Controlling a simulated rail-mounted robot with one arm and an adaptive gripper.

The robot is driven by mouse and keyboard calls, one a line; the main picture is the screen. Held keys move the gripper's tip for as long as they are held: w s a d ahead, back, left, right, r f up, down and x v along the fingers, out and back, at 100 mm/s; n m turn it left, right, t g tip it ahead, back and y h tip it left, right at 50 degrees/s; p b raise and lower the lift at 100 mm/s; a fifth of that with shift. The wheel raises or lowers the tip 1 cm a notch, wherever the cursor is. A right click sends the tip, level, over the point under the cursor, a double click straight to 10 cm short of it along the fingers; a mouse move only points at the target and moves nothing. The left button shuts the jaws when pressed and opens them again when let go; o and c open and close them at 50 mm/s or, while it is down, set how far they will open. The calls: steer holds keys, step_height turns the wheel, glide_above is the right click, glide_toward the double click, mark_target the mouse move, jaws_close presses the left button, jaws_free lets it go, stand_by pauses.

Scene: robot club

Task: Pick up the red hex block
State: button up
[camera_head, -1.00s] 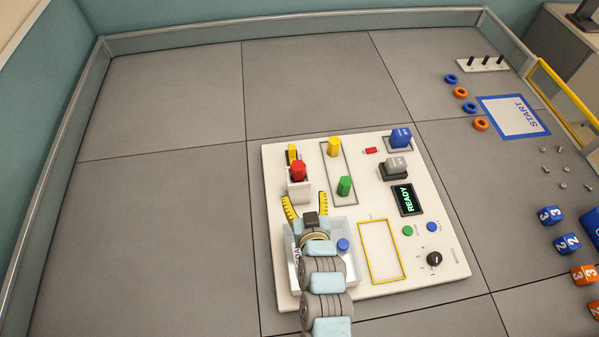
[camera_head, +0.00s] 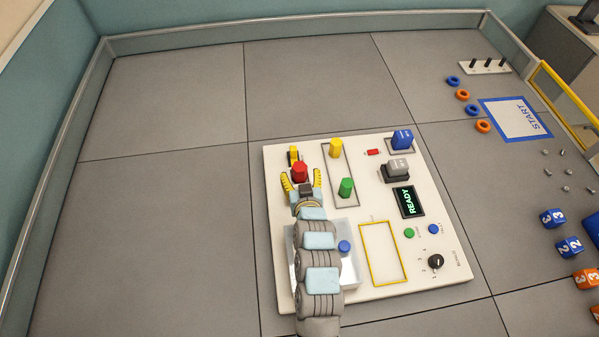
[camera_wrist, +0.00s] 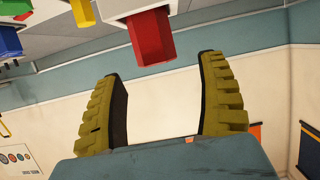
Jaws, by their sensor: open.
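The red hex block (camera_head: 299,172) stands on the white board, at its upper left. It also shows in the wrist view (camera_wrist: 152,37), at the top, just beyond the fingertips and roughly in line with the gap between them. My gripper (camera_head: 301,181) is open and empty, with its yellow fingers spread on the near side of the block. In the wrist view the two ridged fingers (camera_wrist: 157,68) are wide apart with nothing between them. I cannot tell whether a fingertip touches the block. My gripper hides the block's lower part in the head view.
The white board (camera_head: 390,282) bears a yellow block (camera_head: 336,148), a green block (camera_head: 346,187), a grey button block (camera_head: 397,168), a blue block (camera_head: 402,139) and a display (camera_head: 407,202). A clear tray (camera_head: 352,271) lies under my arm, with a blue piece (camera_head: 344,247).

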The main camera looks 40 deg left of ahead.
mark_target(301, 173)
steer(key=x, duration=0.3)
steer(key=shift+w+f, duration=0.2)
steer(key=shift+f, duration=0.15)
steer(key=shift+x, duration=0.8)
steer(key=c, duration=1.3)
